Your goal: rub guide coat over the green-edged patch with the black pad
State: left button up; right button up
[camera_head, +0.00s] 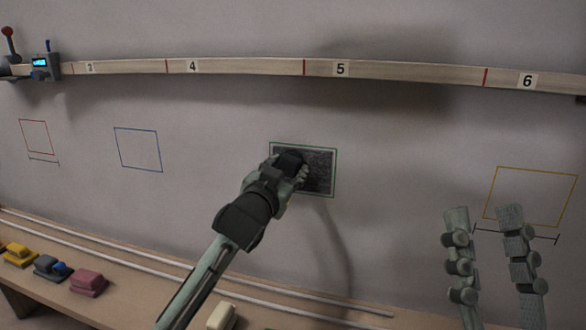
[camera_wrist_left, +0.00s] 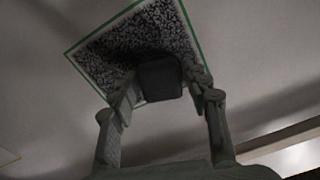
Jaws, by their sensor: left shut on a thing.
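The green-edged patch (camera_head: 321,174) is on the grey wall below the rail, covered with dark, speckled coat over most of its area. It also shows in the left wrist view (camera_wrist_left: 103,60), with pale specks among the black. My left gripper (camera_head: 293,172) is shut on the black pad (camera_wrist_left: 160,80) and holds it at the patch. The pad and fingers hide the patch's left and lower-left part in the head view. Whether the pad presses on the wall I cannot tell. My right gripper (camera_head: 485,215) is open and empty at the lower right, in front of the wall.
A numbered rail (camera_head: 250,68) crosses the wall above, with a small device (camera_head: 45,67) at its left. Red (camera_head: 36,137), blue (camera_head: 138,149) and yellow (camera_head: 531,196) outlines mark the wall. A shelf below carries yellow (camera_head: 20,256), grey-blue (camera_head: 50,268) and pink (camera_head: 88,283) blocks.

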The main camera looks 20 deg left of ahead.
pick_arm(q)
jog(key=shift+a, duration=2.7)
jog(key=shift+d+f, duration=0.6)
jog(key=shift+d, duration=0.25)
jog(key=shift+d+f, duration=0.6)
jog(key=shift+d, duration=0.2)
jog(key=shift+d+r, duration=0.1)
jog(key=shift+d, duration=0.55)
jog(key=shift+s+d+r, duration=0.1)
jog(key=shift+s+d, duration=0.05)
jog(key=shift+d, duration=5)
jog(key=shift+f+b, duration=0.75)
jog(key=shift+f, duration=0.35)
jog(key=shift+a+r+p, duration=0.1)
jog(key=shift+a+p, duration=0.4)
jog(key=shift+a, duration=0.1)
jog(key=shift+a+p, duration=0.3)
jog(key=shift+a, duration=0.65)
jog(key=a, duration=1.2)
jog(key=shift+w, duration=0.2)
jog(key=o, duration=0.4)
jog(key=shift+d, duration=0.1)
jog(key=c, duration=0.4)
